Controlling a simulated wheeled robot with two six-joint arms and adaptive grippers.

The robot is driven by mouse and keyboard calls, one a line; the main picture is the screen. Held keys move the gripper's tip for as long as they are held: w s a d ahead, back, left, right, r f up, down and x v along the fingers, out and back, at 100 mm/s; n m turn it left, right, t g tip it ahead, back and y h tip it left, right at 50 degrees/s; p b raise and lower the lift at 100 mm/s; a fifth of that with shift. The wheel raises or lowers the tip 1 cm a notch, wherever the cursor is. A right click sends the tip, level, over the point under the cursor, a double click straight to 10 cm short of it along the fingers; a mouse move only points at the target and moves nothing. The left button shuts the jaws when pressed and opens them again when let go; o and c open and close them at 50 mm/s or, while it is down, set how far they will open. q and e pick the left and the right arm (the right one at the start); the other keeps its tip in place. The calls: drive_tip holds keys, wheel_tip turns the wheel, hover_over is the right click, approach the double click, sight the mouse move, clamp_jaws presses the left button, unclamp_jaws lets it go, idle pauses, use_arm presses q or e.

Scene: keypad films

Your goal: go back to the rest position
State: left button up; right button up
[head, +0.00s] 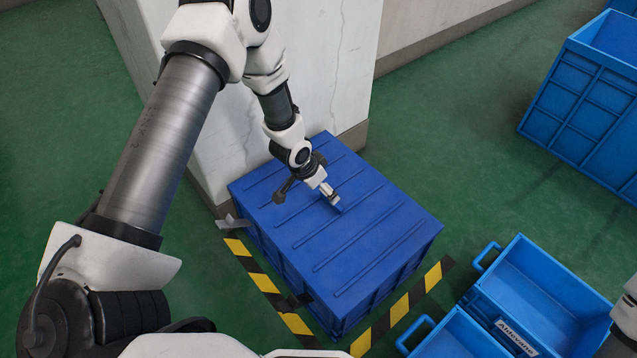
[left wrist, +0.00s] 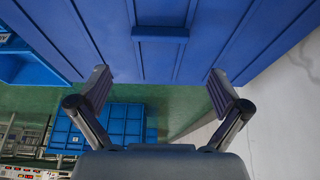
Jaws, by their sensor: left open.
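My left arm reaches in from the left in the head view. My left gripper (head: 332,196) is over the ribbed top of a large closed blue box (head: 385,225). In the left wrist view my left gripper (left wrist: 158,76) is open, its two fingers wide apart with nothing between them. Ribbed blue surface with a short raised bar (left wrist: 160,34) fills the upper part of that view, beyond the fingertips. I cannot tell whether the fingertips touch the box. My right gripper is not in view; a white part at the right edge may be my right arm.
A white pillar (head: 345,65) stands right behind the box. Yellow-black floor tape (head: 395,312) runs along its front sides. Open blue bins with handles (head: 530,290) stand at lower right, a bigger blue crate (head: 590,110) at upper right. Green floor (head: 450,150) between is clear.

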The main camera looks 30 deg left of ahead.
use_arm(q)
drive_tip(key=shift+v, duration=1.2)
